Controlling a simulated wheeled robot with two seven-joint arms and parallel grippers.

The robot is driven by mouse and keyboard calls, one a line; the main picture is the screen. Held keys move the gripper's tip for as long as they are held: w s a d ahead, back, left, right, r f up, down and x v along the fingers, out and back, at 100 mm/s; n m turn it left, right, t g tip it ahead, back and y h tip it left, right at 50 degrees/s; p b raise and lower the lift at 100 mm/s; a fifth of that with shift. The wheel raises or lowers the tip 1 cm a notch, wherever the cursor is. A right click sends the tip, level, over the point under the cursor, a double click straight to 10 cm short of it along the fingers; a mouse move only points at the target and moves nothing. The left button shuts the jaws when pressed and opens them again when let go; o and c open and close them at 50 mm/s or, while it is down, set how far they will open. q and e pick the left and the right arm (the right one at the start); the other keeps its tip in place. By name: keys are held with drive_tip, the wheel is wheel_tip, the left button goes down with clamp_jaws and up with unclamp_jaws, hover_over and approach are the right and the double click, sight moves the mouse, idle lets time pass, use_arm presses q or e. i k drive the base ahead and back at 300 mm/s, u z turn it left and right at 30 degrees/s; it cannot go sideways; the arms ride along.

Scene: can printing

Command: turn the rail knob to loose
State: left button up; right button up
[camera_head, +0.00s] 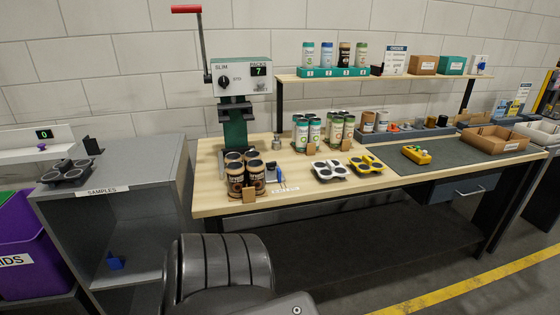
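I cannot tell for sure which part is the rail knob. A small blue lever-like part (280,177) stands on the wooden bench by a white label (286,189), just right of the dark-labelled cans (246,176). Its setting is too small to read. The green and white press (236,95) behind has a black dial (224,81) under the word SLIM, a display showing 7 and a red-handled lever (186,9). Neither of my grippers is in view. A dark grey rounded link at the bottom appears to be part of my arm.
The wooden bench (208,202) also bears teal-lidded cans (306,135), a white tray (330,170), a yellow tray (367,164) and a yellow device (416,154). A shelf (385,79) stands behind. A grey cabinet (120,187) and purple bin (28,240) are at left.

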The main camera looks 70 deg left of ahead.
sight(271, 166)
drive_tip(key=i, duration=2.3)
drive_tip(key=u, duration=2.1)
